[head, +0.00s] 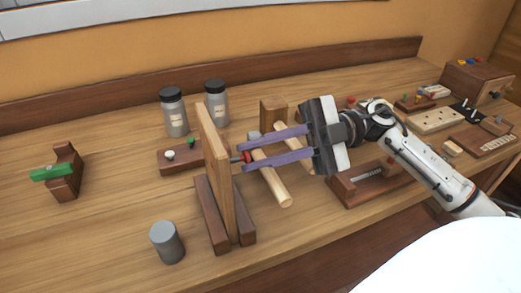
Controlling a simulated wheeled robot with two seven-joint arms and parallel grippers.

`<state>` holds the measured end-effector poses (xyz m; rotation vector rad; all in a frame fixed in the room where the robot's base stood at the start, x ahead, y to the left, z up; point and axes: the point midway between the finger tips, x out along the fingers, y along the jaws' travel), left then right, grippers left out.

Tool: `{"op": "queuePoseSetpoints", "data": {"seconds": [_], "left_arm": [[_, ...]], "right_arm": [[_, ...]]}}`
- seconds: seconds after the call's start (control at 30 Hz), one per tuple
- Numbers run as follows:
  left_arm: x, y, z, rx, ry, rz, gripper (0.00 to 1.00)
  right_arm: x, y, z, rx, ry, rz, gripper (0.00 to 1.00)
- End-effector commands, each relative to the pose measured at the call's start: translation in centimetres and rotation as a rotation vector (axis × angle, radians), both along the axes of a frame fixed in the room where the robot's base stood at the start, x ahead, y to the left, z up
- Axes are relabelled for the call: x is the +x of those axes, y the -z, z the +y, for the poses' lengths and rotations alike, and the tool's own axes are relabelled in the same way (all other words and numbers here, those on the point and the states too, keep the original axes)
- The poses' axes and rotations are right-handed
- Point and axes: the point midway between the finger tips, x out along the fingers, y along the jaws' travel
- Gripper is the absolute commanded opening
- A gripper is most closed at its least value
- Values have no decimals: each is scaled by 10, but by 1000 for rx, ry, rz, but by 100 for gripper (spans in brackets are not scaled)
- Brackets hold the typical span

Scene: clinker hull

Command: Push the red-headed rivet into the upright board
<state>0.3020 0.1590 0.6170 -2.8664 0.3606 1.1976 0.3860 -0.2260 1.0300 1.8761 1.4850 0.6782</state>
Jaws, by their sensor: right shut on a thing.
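The upright board (217,180) stands on edge between two dark wooden base strips (242,225) near the middle of the bench. My right gripper (243,158) comes in from the right with its two purple fingers pointing left. It is shut on the red-headed rivet (247,156), whose head shows between the fingertips. The rivet's shank points left at the board's right face. I cannot tell whether its tip touches the board or sits in a hole. My left gripper is out of view.
A wooden-handled tool (273,180) lies behind and below my fingers. A grey cylinder (167,242) stands front left of the board. Two lidded jars (175,117) stand behind it. A green-topped wooden block (66,174) is far left. Several small fittings crowd the right side.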

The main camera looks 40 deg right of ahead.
Motion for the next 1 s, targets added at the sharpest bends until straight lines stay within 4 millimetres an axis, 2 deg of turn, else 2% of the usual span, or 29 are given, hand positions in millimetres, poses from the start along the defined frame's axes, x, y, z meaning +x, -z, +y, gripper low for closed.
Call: {"op": "queuePoseSetpoints", "data": {"seconds": [0.67, 0.7, 0.8, 1.0], "left_arm": [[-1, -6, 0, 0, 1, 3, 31], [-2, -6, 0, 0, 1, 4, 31], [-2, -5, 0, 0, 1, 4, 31], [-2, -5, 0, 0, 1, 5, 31]], "right_arm": [[3, 0, 14, 1, -1, 0, 0], [3, 0, 14, 1, -1, 0, 21], [3, 0, 14, 1, -1, 0, 38], [3, 0, 13, 0, 0, 0, 38]]}}
